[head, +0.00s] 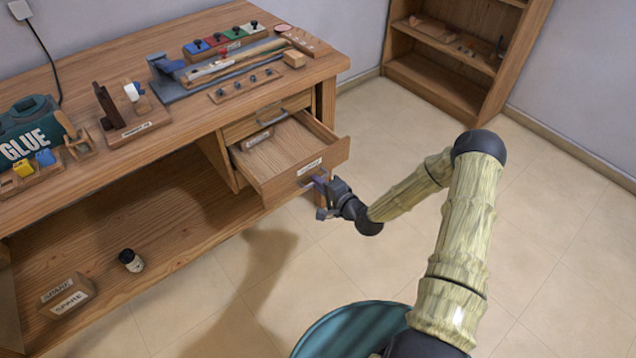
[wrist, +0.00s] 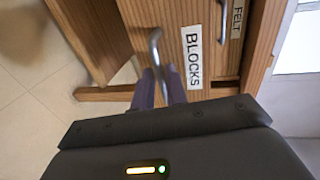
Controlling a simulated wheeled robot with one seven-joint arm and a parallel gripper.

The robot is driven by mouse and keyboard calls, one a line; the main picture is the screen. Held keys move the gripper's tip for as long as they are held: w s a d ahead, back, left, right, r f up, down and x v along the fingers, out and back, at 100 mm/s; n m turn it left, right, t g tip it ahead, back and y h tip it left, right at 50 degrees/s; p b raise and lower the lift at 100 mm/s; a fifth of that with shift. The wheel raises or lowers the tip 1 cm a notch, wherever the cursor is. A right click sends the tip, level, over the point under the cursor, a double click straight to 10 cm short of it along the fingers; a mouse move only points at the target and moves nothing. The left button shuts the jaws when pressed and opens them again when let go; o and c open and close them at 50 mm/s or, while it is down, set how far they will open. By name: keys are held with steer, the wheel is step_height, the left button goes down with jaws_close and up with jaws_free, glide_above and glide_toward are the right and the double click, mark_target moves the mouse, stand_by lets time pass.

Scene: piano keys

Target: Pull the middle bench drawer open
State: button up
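The bench drawer (head: 275,160) below the upper drawer is pulled well out and looks empty. Its front carries a label reading BLOCKS (wrist: 193,57) and a curved metal handle (wrist: 154,45). The handle's grasped part is partly hidden by the fingers. The upper drawer (head: 268,118) is closed, and a FELT label (wrist: 237,18) shows above the BLOCKS label.
The wooden bench (head: 100,75) carries tools, a glue bottle (head: 28,125) and coloured blocks on top. Its lower shelf (head: 185,235) holds a dark jar (head: 130,260) and a SPARE box (head: 67,296). The tiled floor (head: 330,260) in front is clear. A bookcase (head: 450,60) stands behind.

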steer(key=shift+o, duration=1.2)
steer(key=p+v, duration=0.2)
steer(key=v, duration=1.5)
steer(key=shift+r, duration=0.15)
steer(key=shift+d, duration=0.15)
